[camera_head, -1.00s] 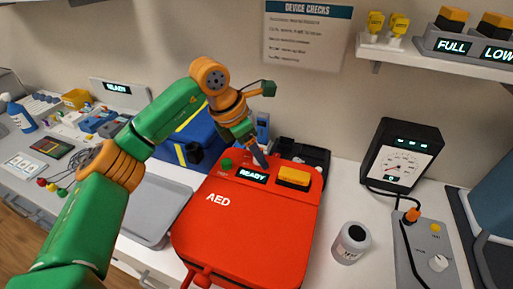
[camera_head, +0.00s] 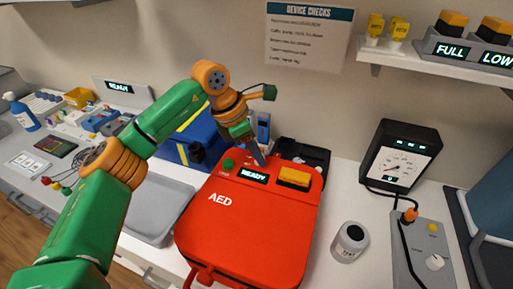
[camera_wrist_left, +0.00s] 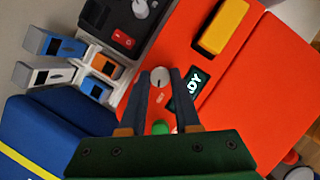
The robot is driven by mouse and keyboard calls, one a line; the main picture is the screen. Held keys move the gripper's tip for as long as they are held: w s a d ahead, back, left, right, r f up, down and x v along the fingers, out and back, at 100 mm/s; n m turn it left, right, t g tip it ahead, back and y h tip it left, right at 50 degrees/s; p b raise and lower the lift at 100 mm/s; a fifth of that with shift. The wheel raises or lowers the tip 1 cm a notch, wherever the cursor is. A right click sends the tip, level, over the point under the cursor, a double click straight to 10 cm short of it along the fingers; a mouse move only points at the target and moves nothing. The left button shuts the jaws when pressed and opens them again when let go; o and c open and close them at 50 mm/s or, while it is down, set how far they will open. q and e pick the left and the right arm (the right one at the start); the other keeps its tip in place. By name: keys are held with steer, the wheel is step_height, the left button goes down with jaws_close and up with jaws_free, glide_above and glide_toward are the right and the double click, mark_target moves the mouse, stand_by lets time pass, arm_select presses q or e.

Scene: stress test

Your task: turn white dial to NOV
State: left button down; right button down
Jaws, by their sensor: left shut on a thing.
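The white dial (camera_wrist_left: 160,77) sits on the red AED case (camera_head: 240,225), beside the lit READY display (camera_head: 253,176). In the left wrist view it lies between the dark fingertips of my left gripper (camera_wrist_left: 160,75), which is shut on it. A green button (camera_wrist_left: 160,127) is near it, between the fingers. In the head view my left gripper (camera_head: 257,157) reaches down to the back of the case and hides the dial. The dial's markings are too small to read. My right gripper is not in view.
A yellow block (camera_head: 294,177) is on the case. A black device (camera_wrist_left: 125,30) with another white knob stands behind it. A blue box (camera_head: 193,145) and grey tray (camera_head: 160,207) are left.

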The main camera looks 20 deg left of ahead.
arm_select(q)
steer(key=m+p, duration=0.1)
steer(key=m, duration=0.1)
steer(key=m+g+p, duration=0.1)
steer(key=m+p, duration=0.1)
steer(key=shift+w+r+h, duration=0.1)
steer(key=shift+r+h, duration=0.1)
steer(key=shift+h, duration=0.1)
steer(key=shift+w+f+m+g+p, duration=0.15)
steer(key=shift+m+g+p, duration=0.75)
steer(key=shift+m, duration=0.6)
steer(key=shift+f, duration=0.1)
steer(key=c, duration=0.6)
jaws_free()
steer(key=v, duration=0.5)
steer(key=shift+p+v, duration=0.6)
steer(key=shift+v, duration=0.5)
